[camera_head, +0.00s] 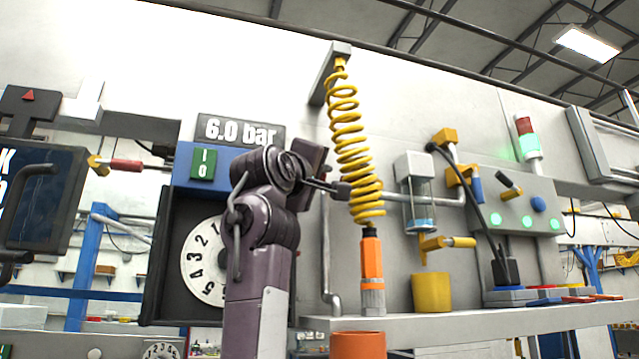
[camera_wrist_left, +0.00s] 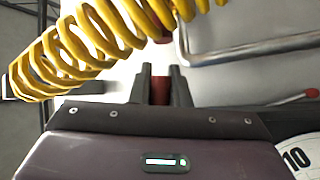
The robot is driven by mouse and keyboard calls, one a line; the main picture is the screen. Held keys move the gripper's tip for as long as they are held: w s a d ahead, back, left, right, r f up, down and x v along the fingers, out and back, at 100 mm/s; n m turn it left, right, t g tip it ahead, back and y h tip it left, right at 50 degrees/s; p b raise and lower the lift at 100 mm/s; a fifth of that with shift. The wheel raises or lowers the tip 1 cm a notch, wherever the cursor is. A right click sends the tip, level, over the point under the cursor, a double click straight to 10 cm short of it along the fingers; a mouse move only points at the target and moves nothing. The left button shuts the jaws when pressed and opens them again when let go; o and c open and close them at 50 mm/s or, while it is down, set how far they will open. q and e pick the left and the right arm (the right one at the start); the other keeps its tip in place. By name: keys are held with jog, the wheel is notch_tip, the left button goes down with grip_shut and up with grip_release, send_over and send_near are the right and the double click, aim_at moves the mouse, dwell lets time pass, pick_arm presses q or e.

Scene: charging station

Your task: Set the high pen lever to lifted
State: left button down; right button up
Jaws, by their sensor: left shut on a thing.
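My left gripper (camera_head: 340,188) reaches to the right, beside and apparently behind the yellow coiled hose. In the left wrist view its two dark fingers (camera_wrist_left: 160,90) are close together on a dark red piece (camera_wrist_left: 160,90), which I take for the grip of the high pen lever. The rest of that lever is hidden behind the fingers and hand, so its position cannot be told. The white numbered dial (camera_head: 203,262) is partly covered by my left arm; its edge shows in the left wrist view (camera_wrist_left: 298,158). A thin red-tipped rod (camera_wrist_left: 311,93) lies nearby. My right gripper is out of view.
The yellow coiled hose (camera_head: 345,115) hangs close to my left gripper, above an orange handle (camera_head: 371,257). A bent grey pipe (camera_head: 430,198) runs right. A red-handled lever (camera_head: 127,165) is at left. A grey shelf (camera_head: 480,322) with a yellow cup (camera_head: 431,292) lies right.

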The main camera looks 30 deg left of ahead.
pick_arm(q)
jog(key=r+n+t+y, duration=0.1)
jog(key=n, duration=0.1)
jog(key=shift+n+y, duration=0.3)
jog(key=shift+r+y, duration=0.1)
jog(key=shift+y, duration=0.2)
jog(key=c, duration=1.4)
grip_release()
jog(key=shift+a, duration=0.1)
jog(key=shift+o, duration=0.2)
jog(key=b+v, duration=0.4)
jog(key=v, duration=0.4)
